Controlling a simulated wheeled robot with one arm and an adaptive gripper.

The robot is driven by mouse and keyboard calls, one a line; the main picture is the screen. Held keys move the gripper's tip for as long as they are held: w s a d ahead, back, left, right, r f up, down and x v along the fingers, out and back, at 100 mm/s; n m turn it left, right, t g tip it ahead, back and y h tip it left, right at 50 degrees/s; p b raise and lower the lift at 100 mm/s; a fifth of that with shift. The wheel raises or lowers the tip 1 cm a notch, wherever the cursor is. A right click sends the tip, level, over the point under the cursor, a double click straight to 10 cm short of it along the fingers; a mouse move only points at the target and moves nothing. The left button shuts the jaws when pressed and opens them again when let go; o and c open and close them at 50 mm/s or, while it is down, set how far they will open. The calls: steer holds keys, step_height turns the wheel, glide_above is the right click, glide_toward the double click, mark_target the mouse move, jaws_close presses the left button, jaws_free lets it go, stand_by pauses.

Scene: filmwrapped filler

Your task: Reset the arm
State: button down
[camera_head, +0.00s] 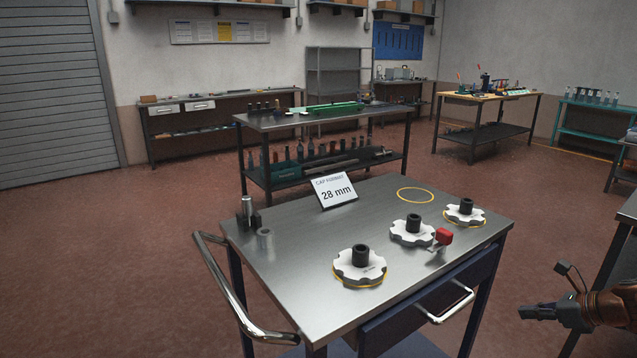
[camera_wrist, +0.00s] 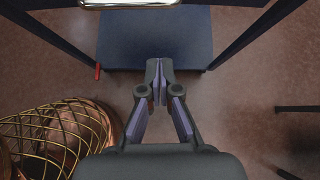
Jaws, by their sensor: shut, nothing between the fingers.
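My gripper (camera_head: 530,312) shows at the right edge of the head view, with part of my arm behind it. It is to the right of the steel cart (camera_head: 290,285) and apart from it, over the floor. In the wrist view my gripper (camera_wrist: 160,65) points toward the cart's dark blue lower shelf (camera_wrist: 130,40). Its fingertips are together and hold nothing. Most of my arm is outside the head view.
Another bench (camera_head: 610,305) stands close at right.

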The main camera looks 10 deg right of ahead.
steer(key=w+a+r+n+g+y+p, duration=0.15)
steer(key=a+r+n, duration=0.25)
steer(key=a, duration=0.4)
steer(key=a+r+n+g+y+p, duration=0.1)
steer(key=a+r+n+g, duration=0.2)
steer(key=a, duration=0.6)
steer(key=s+a+r+n+g+h+p, duration=0.1)
steer(key=s+a+r+n, duration=0.15)
steer(key=a+n, duration=0.35)
steer(key=s+a+r+n+g+p, duration=0.1)
steer(key=s+a+n, duration=0.2)
steer(key=a, duration=0.5)
steer(key=s+a+r+n+g+h+p, duration=0.25)
steer(key=s+a+n, duration=0.45)
steer(key=s, duration=0.4)
steer(key=s+n+g+h+p, duration=0.1)
steer(key=s+n+h, duration=0.2)
steer(key=s+n, duration=0.4)
steer(key=s+f, duration=0.1)
steer(key=s, duration=0.5)
steer(key=shift+d+g+h+p, duration=0.3)
steer(key=shift+d+p, duration=0.05)
steer(key=shift+d, duration=0.05)
